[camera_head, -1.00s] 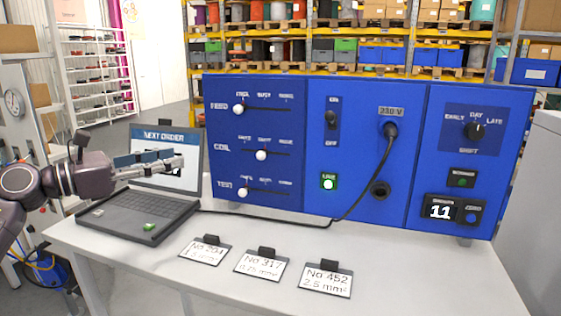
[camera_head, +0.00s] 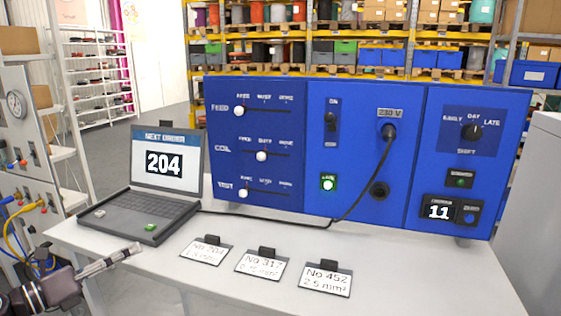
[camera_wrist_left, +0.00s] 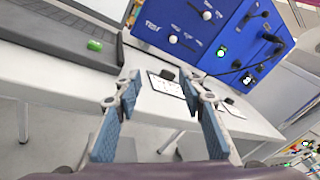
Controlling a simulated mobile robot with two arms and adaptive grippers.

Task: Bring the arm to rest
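My left gripper (camera_head: 132,250) is low at the left, by the table's front left edge, below the laptop (camera_head: 135,205). The left wrist view shows its two blue-padded fingers (camera_wrist_left: 162,88) spread apart with nothing between them. It touches no object that I can see. The laptop is open and its screen reads "NEXT ORDER 204". My right gripper is in neither view now.
A blue control panel (camera_head: 260,180) stands on the white table (camera_head: 400,285); its counter reads 11. Three label cards, including No 317 (camera_head: 262,264) and No 452 (camera_head: 325,280), lie in front. A black cable (camera_head: 372,172) runs from the panel's plug. Shelves stand behind.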

